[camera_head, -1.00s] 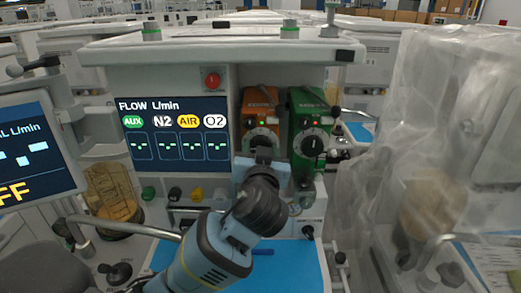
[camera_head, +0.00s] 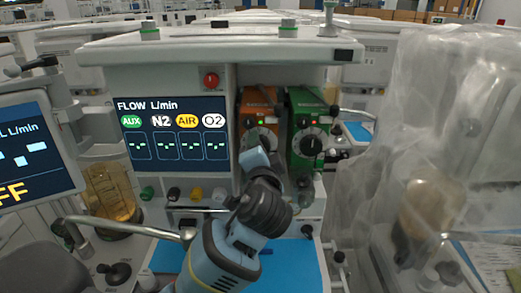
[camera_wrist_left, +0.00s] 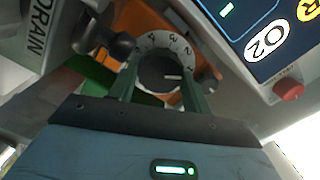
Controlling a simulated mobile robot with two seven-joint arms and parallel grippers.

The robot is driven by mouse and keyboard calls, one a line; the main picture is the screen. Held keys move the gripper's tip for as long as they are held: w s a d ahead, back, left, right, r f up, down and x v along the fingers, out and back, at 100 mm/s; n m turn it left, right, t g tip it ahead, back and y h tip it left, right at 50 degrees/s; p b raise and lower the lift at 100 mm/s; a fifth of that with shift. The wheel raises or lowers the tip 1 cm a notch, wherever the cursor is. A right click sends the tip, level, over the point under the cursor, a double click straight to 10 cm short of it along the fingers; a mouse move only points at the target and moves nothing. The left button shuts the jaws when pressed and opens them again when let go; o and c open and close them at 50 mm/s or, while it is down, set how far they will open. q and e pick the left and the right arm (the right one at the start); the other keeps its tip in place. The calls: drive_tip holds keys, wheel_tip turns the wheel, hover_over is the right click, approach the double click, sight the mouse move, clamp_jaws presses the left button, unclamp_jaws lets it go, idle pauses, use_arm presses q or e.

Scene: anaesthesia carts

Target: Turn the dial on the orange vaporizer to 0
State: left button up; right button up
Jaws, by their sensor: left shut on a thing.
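The orange vaporizer (camera_head: 261,103) stands on the machine's front, right of the flow screen. Its white numbered dial (camera_wrist_left: 160,68) with a dark knob shows in the wrist view; several digits are visible around the rim, but I cannot tell the exact setting. In the head view the dial's lower part is hidden by my gripper. My left gripper (camera_wrist_left: 158,88) has its two greenish fingers on either side of the knob and is shut on it. In the head view, my left gripper (camera_head: 257,157) is tilted in front of the orange vaporizer. My right gripper is not in view.
A green vaporizer (camera_head: 309,127) stands close to the right of the orange one. The flow screen (camera_head: 176,133) is at the left. A row of small knobs (camera_head: 196,194) lies below it, above a blue work surface (camera_head: 300,268). A plastic-covered machine (camera_head: 430,150) stands at the right.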

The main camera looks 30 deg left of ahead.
use_arm(q)
drive_tip(key=m, duration=0.5)
drive_tip(key=shift+f, duration=0.1)
idle(0.5)
drive_tip(key=o, duration=1)
drive_tip(key=shift+c, duration=0.2)
drive_tip(key=shift+d, duration=0.1)
drive_tip(key=v, duration=0.7)
drive_tip(key=shift+s, duration=0.35)
drive_tip(key=shift+d+f, duration=0.1)
drive_tip(key=shift+d, duration=0.05)
